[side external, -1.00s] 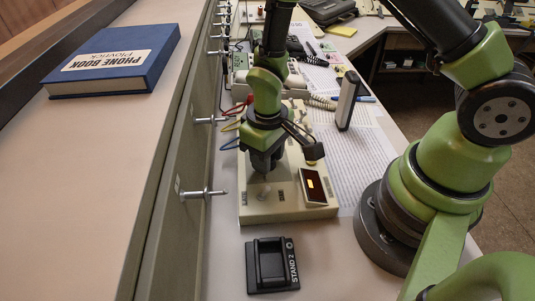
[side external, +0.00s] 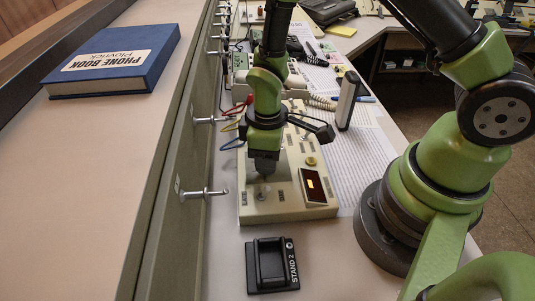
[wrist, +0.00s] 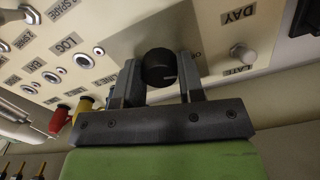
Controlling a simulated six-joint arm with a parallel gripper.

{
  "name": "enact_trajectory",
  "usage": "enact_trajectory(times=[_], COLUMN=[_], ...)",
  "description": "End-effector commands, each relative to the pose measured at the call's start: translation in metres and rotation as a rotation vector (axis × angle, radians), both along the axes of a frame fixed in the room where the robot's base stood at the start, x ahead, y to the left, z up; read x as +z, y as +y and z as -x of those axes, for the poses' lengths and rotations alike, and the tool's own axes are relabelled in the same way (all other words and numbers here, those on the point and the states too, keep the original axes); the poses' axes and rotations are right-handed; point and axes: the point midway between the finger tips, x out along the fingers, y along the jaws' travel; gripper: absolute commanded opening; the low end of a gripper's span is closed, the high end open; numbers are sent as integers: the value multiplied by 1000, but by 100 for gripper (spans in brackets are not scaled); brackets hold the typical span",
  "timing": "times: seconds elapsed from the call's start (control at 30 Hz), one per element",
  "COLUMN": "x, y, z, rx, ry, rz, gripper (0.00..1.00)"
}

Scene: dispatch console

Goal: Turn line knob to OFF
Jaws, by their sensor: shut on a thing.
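The line knob (wrist: 158,64) is a round black knob on the cream console panel (wrist: 225,55). In the wrist view it sits between the two grey fingers of my gripper (wrist: 160,78), which are shut on it. A pale mark shows on the knob's side. A partly hidden label lies just right of the knob, and its word cannot be read in full. In the side external view my gripper (side external: 265,168) points straight down over the console box (side external: 290,212). The knob itself is hidden there behind the fingers.
A small display (side external: 313,186) and a pale toggle (side external: 264,193) sit close to my gripper. A black STAND 2 cradle (side external: 271,266) lies in front of the box. A dark upright handset-like block (side external: 347,100) stands to the right. Metal posts (side external: 205,193) line the left edge.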

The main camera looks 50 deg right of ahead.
Motion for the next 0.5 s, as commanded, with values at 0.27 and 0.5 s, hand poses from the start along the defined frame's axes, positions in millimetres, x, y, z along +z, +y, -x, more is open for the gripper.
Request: enact_trajectory(times=[0.27, 0.5], x=[1, 0], y=[0, 0], z=[-2, -1], rx=[3, 1], ry=[-8, -4], rz=[-1, 0], gripper=[12, 61])
